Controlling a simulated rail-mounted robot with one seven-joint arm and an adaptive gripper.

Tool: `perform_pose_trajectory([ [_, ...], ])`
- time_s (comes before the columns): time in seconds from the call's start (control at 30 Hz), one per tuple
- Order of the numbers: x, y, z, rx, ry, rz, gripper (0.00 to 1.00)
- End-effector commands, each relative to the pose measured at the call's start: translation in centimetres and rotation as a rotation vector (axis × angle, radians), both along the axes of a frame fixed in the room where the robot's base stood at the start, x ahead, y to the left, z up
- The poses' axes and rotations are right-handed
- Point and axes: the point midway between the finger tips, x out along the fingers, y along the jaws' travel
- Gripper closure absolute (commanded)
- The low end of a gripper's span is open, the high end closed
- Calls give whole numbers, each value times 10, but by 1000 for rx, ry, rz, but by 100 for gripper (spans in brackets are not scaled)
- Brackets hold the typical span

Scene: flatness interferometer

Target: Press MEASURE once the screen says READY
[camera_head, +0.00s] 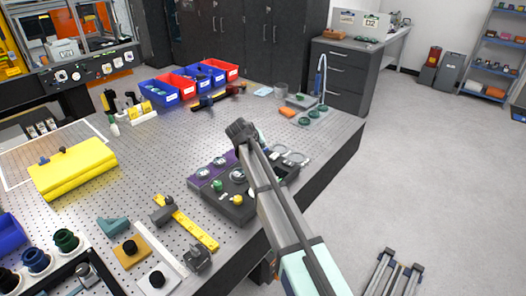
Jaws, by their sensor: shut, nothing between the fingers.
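A dark control unit (206,183) with a purple strip sits near the front right edge of the perforated table. My arm crosses the picture from the bottom and covers the unit's right part. No readable screen text or MEASURE label shows.
A caliper-like tool (163,215) with a yellow bar lies left of the unit. A yellow cover (72,170) is at the left. Red and blue bins (183,85) stand at the back. The table middle (165,140) is clear. Open floor lies to the right.

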Motion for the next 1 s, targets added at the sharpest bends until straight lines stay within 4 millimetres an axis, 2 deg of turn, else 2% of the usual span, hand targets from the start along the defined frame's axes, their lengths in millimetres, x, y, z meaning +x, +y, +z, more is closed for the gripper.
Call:
perform_pose_trajectory([
  [1.0, 0, 0, -8, 0, 0, 0, 100],
])
